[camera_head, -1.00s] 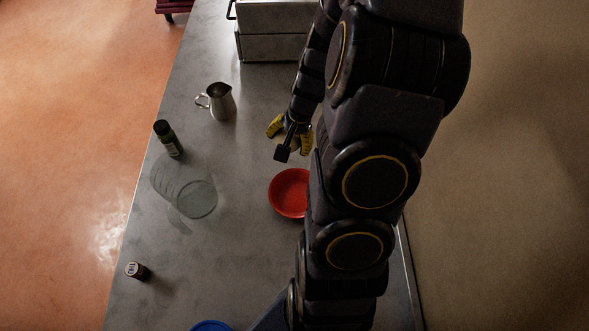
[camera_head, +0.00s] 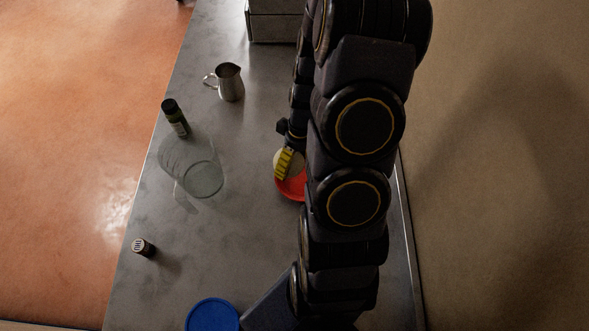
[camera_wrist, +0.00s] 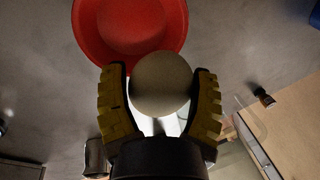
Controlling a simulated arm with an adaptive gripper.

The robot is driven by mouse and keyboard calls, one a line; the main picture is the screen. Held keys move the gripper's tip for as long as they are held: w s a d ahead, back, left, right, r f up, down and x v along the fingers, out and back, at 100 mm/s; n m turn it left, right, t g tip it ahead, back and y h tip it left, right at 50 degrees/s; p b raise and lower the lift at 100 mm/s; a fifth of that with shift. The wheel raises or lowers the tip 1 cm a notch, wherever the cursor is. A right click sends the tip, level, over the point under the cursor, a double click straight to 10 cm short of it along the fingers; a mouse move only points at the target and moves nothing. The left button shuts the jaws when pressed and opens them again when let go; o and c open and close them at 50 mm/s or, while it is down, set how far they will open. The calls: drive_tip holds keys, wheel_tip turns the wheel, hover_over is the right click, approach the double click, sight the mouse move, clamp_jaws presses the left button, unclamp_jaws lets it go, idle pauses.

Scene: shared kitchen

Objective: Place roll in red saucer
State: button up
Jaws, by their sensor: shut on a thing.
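The roll (camera_wrist: 160,84) is a pale, round piece between the two yellow fingers of my gripper (camera_wrist: 160,100) in the wrist view. My gripper is shut on it. The red saucer (camera_wrist: 84,40) lies just beyond the roll in the wrist view, and the roll's top edge overlaps its rim there. In the head view, my gripper (camera_head: 285,165) is over the far part of the red saucer (camera_head: 294,190), with the pale roll (camera_head: 291,157) partly showing. My arm hides the saucer's right side. The height of the roll above the saucer is hard to tell.
A blue dish (camera_head: 212,315) is at the near edge. A metal box (camera_head: 272,28) is at the back.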

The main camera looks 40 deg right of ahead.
drive_tip(key=shift+d+x, duration=0.25)
drive_tip(key=shift+x, duration=0.8)
drive_tip(key=shift+d+x, duration=0.25)
drive_tip(key=shift+x, duration=0.85)
drive_tip(key=shift+f, duration=0.45)
drive_tip(key=o, duration=1.1)
